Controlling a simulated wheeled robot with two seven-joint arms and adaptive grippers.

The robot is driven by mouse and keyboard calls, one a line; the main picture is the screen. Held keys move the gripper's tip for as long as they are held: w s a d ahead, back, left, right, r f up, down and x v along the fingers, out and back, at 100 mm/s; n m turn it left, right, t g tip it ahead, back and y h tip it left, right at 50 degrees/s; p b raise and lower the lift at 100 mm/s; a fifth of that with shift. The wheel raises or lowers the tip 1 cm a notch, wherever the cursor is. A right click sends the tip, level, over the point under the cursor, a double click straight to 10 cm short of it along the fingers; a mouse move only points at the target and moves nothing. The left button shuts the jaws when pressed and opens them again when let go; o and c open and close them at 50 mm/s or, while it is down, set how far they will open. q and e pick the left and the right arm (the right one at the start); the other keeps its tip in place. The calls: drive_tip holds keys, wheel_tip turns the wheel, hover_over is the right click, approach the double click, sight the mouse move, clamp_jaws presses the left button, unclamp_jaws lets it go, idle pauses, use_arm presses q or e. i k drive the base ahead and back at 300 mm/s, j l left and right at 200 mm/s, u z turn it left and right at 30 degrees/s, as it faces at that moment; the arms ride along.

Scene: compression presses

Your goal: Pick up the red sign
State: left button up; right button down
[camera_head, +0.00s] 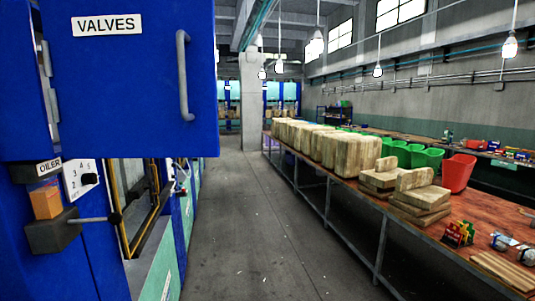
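I cannot make out a clearly red sign in the head view. The readable signs are a white "VALVES" label (107,25) on a blue cabinet door and a small white "OILER" label (49,167) below it. A small red and yellow item (458,233) lies on the table at the right, too small to identify. Neither of my grippers is in view.
The blue door (130,95) with a grey handle (184,75) stands close at the left, above a lever (90,219). A long table (420,226) at the right carries wooden blocks (340,150) and a red bin (457,172). The grey aisle floor (250,220) is clear.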

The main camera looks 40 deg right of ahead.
sight(456, 235)
drive_tip(key=z, duration=2.85)
